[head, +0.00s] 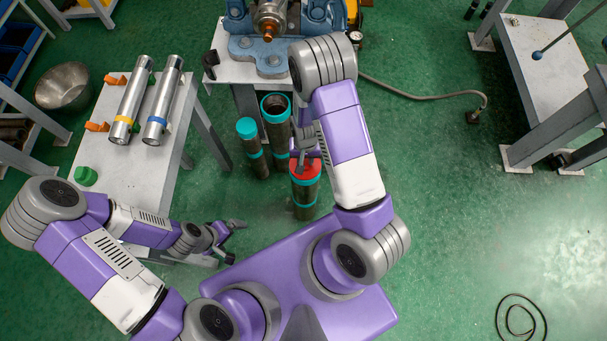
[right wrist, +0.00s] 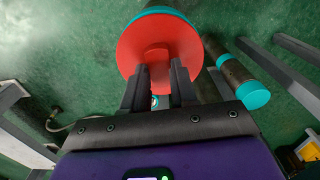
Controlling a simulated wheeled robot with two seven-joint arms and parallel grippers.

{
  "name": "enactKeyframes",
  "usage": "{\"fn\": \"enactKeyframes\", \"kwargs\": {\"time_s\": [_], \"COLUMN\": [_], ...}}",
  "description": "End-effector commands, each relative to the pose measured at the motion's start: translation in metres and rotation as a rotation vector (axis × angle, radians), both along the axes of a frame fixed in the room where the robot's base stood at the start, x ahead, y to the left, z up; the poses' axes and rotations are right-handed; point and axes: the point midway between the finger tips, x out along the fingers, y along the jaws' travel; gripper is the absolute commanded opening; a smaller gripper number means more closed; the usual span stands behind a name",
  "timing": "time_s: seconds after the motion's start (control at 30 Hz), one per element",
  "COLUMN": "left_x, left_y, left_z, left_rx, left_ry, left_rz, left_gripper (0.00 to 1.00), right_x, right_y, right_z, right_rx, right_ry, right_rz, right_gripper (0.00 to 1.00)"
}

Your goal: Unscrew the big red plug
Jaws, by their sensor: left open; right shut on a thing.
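The big red plug (head: 304,170) sits in the top of an upright dark pipe (head: 305,205) with a teal band, in front of my base. In the right wrist view the plug (right wrist: 160,48) is a wide red disc with a raised grip in its middle. My right gripper (right wrist: 160,82) is shut on that raised grip. In the head view my right gripper (head: 304,152) comes down over the plug and is partly hidden by my arm. My left gripper (head: 232,240) is open and empty, left of the pipes and beside the white table.
Two more pipes stand close behind: a wide open one (head: 276,108) and a narrower teal-capped one (head: 247,128). A white table (head: 95,155) at left holds two silver cylinders (head: 130,100) and a green cap (head: 85,176). A blue vise (head: 272,55) stands behind.

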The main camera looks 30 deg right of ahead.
Motion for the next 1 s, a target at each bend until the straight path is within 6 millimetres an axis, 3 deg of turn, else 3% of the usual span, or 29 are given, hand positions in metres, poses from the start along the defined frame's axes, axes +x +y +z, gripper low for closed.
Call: {"fn": "enactKeyframes", "kwargs": {"time_s": [0.57, 1.0], "left_x": [0.0, 0.0], "left_y": [0.0, 0.0], "left_z": [0.009, 0.027], "left_rx": [0.0, 0.0], "left_ry": [0.0, 0.0], "left_rz": [0.0, 0.0], "left_gripper": [1.0, 1.0], "right_x": [0.0, 0.0], "right_y": [0.0, 0.0], "right_z": [0.011, 0.033], "right_rx": [0.0, 0.0], "right_ry": [-0.001, -0.001], "right_rz": [-0.001, -0.001], "right_gripper": [0.0, 0.0]}}
